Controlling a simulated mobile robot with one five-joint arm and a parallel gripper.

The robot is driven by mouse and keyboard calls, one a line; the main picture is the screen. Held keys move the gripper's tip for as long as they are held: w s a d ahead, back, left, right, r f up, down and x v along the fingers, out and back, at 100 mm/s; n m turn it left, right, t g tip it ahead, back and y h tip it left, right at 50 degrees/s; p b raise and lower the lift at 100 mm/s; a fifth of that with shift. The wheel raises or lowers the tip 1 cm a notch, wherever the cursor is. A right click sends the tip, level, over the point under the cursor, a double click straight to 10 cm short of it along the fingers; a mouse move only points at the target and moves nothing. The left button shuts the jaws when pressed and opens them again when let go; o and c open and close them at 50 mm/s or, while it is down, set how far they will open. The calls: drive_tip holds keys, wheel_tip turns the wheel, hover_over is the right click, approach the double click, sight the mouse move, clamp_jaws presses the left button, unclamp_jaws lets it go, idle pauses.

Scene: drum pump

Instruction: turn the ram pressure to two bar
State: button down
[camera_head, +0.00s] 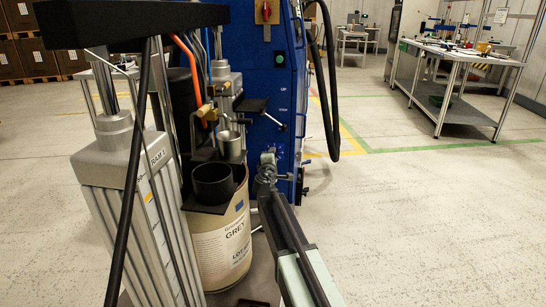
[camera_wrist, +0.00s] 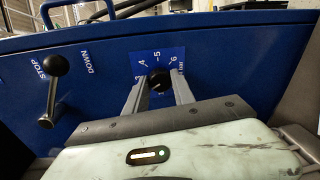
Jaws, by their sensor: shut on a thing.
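The ram pressure knob (camera_wrist: 158,82) is a small black knob on a blue scale plate (camera_wrist: 176,58) in the wrist view. White numbers including 3, 4, 5 and 6 show around it; the lower part of the scale is hidden behind my gripper. My gripper (camera_wrist: 159,88) has its two grey fingers on either side of the knob, shut on it. The knob's exact pointer setting is too small to read. In the head view my gripper (camera_head: 267,165) is at the side of the blue cabinet (camera_head: 264,90), and the knob is hidden there.
A black ball-ended lever (camera_wrist: 55,88) with STOP and DOWN labels is left of the knob. In the head view, a labelled drum (camera_head: 222,240) and the ram column (camera_head: 130,200) stand left of my arm. A workbench (camera_head: 455,60) is far right, with open floor between.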

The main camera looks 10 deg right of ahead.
drive_tip(key=shift+a+n+h, duration=0.2)
drive_tip(key=shift+n+h, duration=0.1)
drive_tip(key=shift+n, duration=1.2)
drive_tip(key=c, duration=1.1)
unclamp_jaws()
drive_tip(key=shift+o, duration=0.2)
drive_tip(key=shift+d, duration=0.1)
